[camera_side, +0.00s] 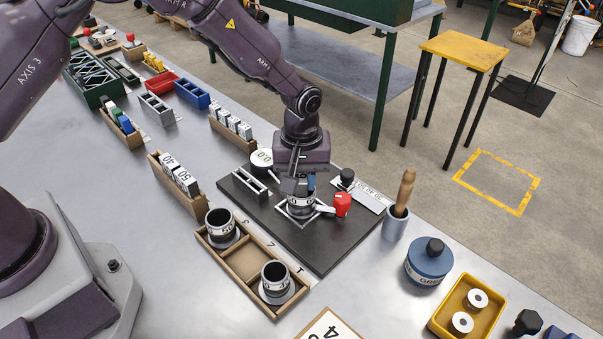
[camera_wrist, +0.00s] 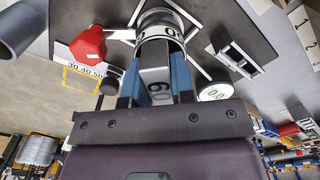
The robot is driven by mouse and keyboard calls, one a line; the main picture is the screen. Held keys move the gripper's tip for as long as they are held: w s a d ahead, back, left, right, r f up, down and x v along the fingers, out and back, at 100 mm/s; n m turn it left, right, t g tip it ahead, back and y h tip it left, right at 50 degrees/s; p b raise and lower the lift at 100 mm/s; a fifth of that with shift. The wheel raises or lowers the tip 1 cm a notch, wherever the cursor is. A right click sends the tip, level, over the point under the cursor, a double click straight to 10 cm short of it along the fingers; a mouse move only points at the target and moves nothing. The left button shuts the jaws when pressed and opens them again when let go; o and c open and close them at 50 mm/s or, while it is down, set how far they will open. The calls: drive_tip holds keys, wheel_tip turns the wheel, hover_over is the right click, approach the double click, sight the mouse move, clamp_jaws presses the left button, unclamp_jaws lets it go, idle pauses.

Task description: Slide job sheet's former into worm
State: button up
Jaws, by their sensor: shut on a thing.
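My gripper (camera_side: 296,187) is above the dark base plate, with blue fingertips. In the wrist view, my gripper (camera_wrist: 158,85) is shut on a grey flat former (camera_wrist: 155,74) marked with what looks like 60. The worm (camera_side: 299,207), a short metal cylinder with a white numbered band, stands in a square frame directly below the gripper. It also shows in the wrist view (camera_wrist: 156,32). The former's far end meets the worm's mouth; how deep it sits is hidden. The job sheet (camera_side: 318,333) is cut off at the bottom edge; a 4 shows.
A red-knobbed crank (camera_side: 342,204) and a round 0.0 dial (camera_side: 262,160) flank the worm on the base plate (camera_side: 320,255). A wooden tray (camera_side: 246,262) holds two other cylinders. A rack (camera_side: 178,190) of numbered pieces stands left. A pestle-like tool cup (camera_side: 395,225) stands right.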

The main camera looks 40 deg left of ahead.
drive_tip(key=o, duration=1)
drive_tip(key=shift+c, duration=0.2)
wheel_tip(320, 180, up, 13)
